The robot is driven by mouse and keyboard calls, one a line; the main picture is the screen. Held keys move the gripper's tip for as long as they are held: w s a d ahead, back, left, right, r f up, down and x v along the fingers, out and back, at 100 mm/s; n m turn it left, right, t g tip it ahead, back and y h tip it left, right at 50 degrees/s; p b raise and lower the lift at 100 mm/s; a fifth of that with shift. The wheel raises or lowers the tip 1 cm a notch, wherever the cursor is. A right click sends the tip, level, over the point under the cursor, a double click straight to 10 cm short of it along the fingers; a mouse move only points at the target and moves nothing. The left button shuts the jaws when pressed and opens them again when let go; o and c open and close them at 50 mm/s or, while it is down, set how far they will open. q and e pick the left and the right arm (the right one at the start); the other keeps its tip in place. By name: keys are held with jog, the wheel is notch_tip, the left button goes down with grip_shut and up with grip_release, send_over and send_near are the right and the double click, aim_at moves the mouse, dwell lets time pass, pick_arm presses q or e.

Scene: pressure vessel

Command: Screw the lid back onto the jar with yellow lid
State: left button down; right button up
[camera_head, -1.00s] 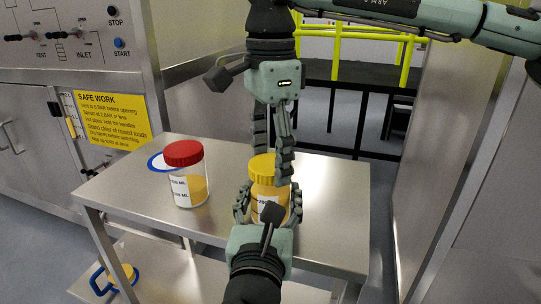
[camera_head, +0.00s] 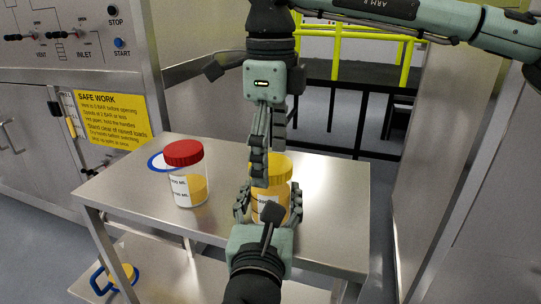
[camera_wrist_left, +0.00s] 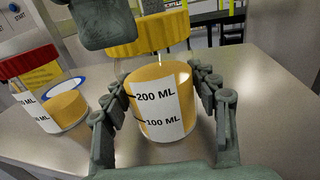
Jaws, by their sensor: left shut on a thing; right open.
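The jar with yellow lid (camera_head: 283,205) stands upright near the table's front edge; its amber contents and volume label show in the left wrist view (camera_wrist_left: 160,100). My left gripper (camera_head: 269,190) comes in from below and is shut around the jar's body, one finger on each side. The yellow lid (camera_head: 279,168) sits level on top of the jar; I cannot tell how tightly it is seated. My right gripper (camera_head: 267,160) points down from above and is open. One finger hangs in front of the lid's left part; the other is mostly hidden behind it.
A red-lidded jar (camera_head: 188,185) stands left on the steel table (camera_head: 335,190), beside a blue-rimmed white disc (camera_head: 157,162). A lower shelf holds a blue-handled item (camera_head: 103,281). The table's right side is clear. A control panel stands at left.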

jog(key=shift+r, duration=2.25)
jog(key=shift+c, duration=0.2)
notch_tip(320, 180, up, 4)
jog(key=n, duration=0.4)
jog(key=shift+f, duration=0.25)
jog(key=shift+c, duration=0.3)
jog(key=shift+f, duration=4.05)
